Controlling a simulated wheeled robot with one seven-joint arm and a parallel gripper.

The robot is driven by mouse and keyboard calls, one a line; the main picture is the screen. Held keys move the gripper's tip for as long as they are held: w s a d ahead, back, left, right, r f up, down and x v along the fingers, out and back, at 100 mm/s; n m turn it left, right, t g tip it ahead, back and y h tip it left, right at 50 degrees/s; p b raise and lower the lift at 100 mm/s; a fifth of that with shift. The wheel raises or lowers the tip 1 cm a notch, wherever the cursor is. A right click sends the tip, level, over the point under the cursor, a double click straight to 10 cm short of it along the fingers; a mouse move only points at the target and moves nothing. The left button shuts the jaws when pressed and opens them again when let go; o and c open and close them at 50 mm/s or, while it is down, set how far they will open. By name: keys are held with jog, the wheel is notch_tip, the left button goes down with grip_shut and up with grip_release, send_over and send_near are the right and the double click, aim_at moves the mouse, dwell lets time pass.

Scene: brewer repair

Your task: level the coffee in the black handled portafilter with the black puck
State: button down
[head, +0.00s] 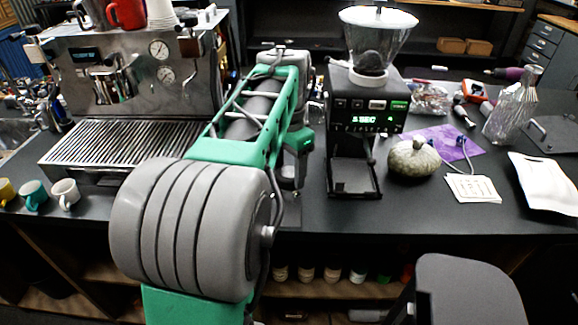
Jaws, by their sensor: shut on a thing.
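My arm reaches over the counter between the espresso machine and the grinder. My gripper (292,160) points down at its far end, mostly hidden behind the green arm link. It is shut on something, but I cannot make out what. A small metallic cylindrical piece (291,176) shows just below it, close to the counter; I cannot tell whether it is part of the portafilter. I cannot make out the black handled portafilter, its coffee or the black puck in this view.
The espresso machine (130,85) stands left, with several small cups (65,193) at its front. The grinder (365,110) stands close to the right of my gripper. A round speckled object (414,158), a purple cloth (452,143) and a white tray (545,183) lie farther right.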

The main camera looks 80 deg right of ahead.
jog(key=n+p, duration=0.1)
jog(key=n, duration=0.2)
jog(key=shift+n+p, duration=0.3)
jog(key=shift+n, duration=0.1)
jog(key=n+p, duration=0.1)
jog(key=n, duration=0.3)
jog(key=n+p, duration=0.2)
jog(key=n, duration=0.4)
jog(key=shift+s, duration=0.15)
jog(key=m+p, duration=0.1)
jog(key=m, duration=0.2)
jog(key=m+p, duration=0.1)
jog(key=m, duration=0.2)
jog(key=shift+m, duration=0.4)
jog(key=shift+r+p, duration=3.05)
jog(key=shift+r, duration=0.95)
